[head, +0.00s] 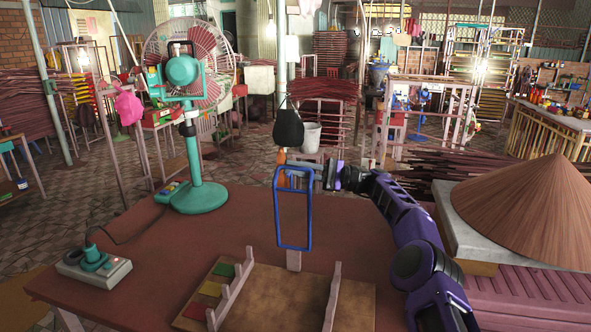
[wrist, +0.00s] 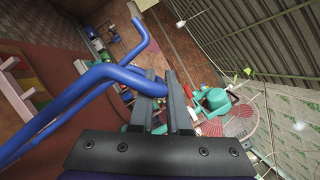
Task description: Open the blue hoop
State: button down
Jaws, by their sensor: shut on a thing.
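The blue hoop (head: 308,222) is a tall rounded rectangular loop standing about upright above the far side of a wooden board (head: 262,306) on the table. A pale post (head: 294,261) shows just under its lower bar. My gripper (head: 318,172) is at the hoop's upper right, reaching in from the right. In the wrist view the dark fingers of my gripper (wrist: 165,98) are shut on a bar of the blue hoop (wrist: 105,72). The exact contact is partly hidden by the fingers.
The board bears green (head: 223,270), yellow (head: 210,289) and red (head: 196,312) pads and pale notched rails (head: 231,290). A green fan (head: 202,195) stands at the table's left, a switch box (head: 95,268) at front left. A conical hat (head: 535,215) is at right. An orange object (head: 283,182) shows behind the hoop.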

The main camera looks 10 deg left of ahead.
jog(key=c, duration=0.9)
grip_release()
